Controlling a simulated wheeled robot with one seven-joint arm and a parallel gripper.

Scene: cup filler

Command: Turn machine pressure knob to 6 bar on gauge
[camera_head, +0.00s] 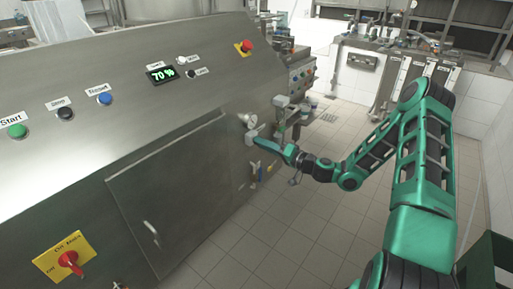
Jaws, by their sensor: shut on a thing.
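The machine (190,125) is a large steel cabinet filling the left and middle. A small round pale gauge (248,119) sits at its right end; its reading is too small to tell. My green arm reaches in from the right. My gripper (258,140) is at the machine's right end, just below the gauge, and is shut on the pressure knob. The knob is mostly hidden by the gripper and is hard to make out.
A red emergency button on yellow (244,47) and a display reading 70 % (162,75) are on the panel. The tiled floor (285,235) is clear.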

